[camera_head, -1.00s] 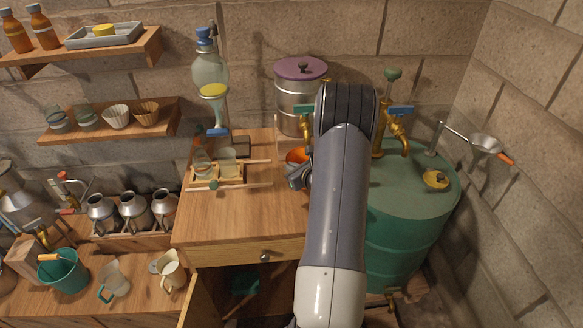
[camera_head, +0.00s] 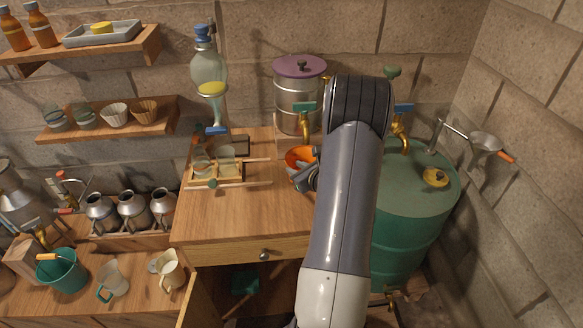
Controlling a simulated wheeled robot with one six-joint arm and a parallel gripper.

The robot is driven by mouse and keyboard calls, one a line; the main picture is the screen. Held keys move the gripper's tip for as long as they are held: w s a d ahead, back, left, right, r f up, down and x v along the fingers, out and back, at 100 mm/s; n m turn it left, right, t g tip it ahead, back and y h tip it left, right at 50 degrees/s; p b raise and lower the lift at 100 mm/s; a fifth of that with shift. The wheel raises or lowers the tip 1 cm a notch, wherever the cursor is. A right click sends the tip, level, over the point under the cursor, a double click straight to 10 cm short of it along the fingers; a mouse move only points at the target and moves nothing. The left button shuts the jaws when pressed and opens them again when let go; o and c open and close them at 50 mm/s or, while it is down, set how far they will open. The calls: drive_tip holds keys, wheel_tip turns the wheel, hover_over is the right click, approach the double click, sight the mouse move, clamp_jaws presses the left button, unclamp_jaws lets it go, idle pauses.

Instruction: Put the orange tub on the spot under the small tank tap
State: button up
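The orange tub (camera_head: 298,156) is on or just above the wooden cabinet top, partly hidden behind my gripper and arm. The small tank (camera_head: 299,98) is a silver drum with a purple lid on a stand at the back of the cabinet. Its brass tap with a blue-green handle (camera_head: 305,107) sticks out at the front, and the tub shows below it. My gripper (camera_head: 303,178) is at the near side of the tub. Its fingers are mostly hidden by my own arm, so I cannot tell whether they grip the rim.
A wooden rack (camera_head: 228,174) with glass jars stands left of the tub. A glass separating flask (camera_head: 209,80) hangs behind it. A large green drum (camera_head: 410,225) with a brass tap stands at right. The cabinet's front top is clear.

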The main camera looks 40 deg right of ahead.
drive_tip(key=v, duration=0.8)
drive_tip(key=shift+b, duration=0.45)
